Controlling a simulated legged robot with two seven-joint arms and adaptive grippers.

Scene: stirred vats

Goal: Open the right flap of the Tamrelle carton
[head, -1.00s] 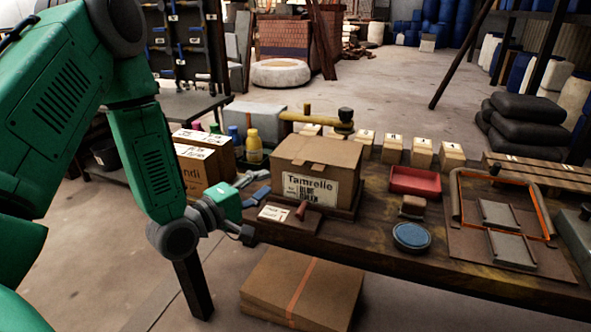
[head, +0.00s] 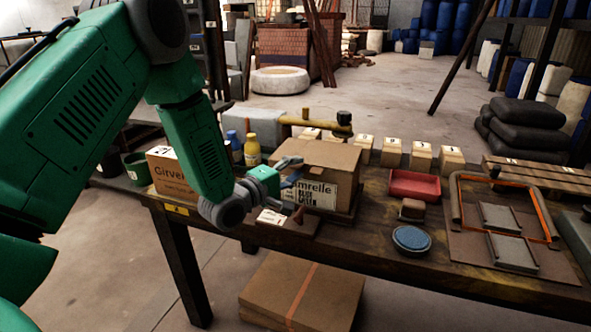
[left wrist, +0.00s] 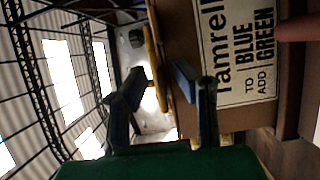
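The Tamrelle carton (head: 325,152) stands on the workbench in the head view. Its top looks closed, and I cannot make out the right flap as a separate piece. My left gripper (head: 293,170) is in front of the carton's left front corner and hides the start of its label. In the left wrist view the gripper's two fingers (left wrist: 160,75) are apart with nothing held between them. The carton's front (left wrist: 178,25) with its sideways label (left wrist: 235,50) lies close beyond them; I cannot tell whether they touch. My right gripper is out of view.
A second carton (head: 166,172) and a yellow bottle (head: 252,150) stand left of the Tamrelle carton. A yellow-handled tool (head: 318,125) lies behind it. A red tray (head: 414,185) and a blue round pad (head: 411,239) are to the right. A card (head: 271,217) lies in front.

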